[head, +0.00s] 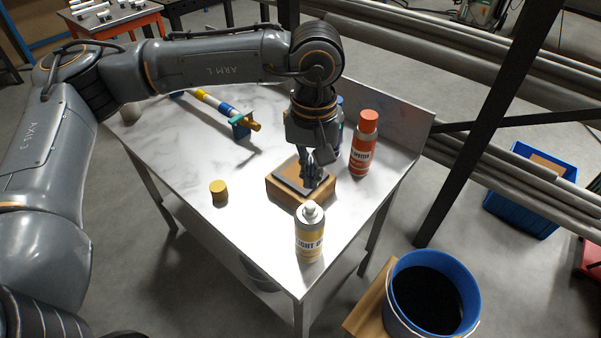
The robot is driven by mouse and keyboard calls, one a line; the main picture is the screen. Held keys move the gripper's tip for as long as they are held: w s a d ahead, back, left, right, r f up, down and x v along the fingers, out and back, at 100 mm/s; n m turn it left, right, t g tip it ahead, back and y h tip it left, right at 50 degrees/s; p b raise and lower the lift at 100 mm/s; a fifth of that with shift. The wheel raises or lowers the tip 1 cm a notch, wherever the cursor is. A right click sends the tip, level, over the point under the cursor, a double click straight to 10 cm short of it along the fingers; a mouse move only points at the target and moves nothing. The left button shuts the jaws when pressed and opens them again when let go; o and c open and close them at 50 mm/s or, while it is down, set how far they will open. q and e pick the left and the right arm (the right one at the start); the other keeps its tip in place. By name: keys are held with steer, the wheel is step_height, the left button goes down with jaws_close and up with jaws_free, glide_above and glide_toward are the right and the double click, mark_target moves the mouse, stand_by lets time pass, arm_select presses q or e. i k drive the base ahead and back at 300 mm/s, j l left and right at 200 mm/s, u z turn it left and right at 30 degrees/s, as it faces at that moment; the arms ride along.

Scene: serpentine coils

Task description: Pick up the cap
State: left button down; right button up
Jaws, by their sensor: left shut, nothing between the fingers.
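A small yellow cap (218,191) sits on the white marbled table (180,150), left of a brown block. A bottle with a yellow label and a bare pale top (310,232) stands upright near the table's front corner. My left gripper (312,180) points down over the brown block with a dark top (286,187), to the right of the cap and apart from it. Its fingers are shut and hold nothing. I cannot tell whether the fingertips touch the block. My right gripper is not in view.
A red-capped spray can (364,145) stands right of my left gripper, and another can is partly hidden behind the gripper. A blue and yellow tool (226,112) lies at the back left. A blue bucket (432,293) stands off the table at front right.

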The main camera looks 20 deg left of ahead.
mark_target(219, 193)
steer(key=u, duration=1.3)
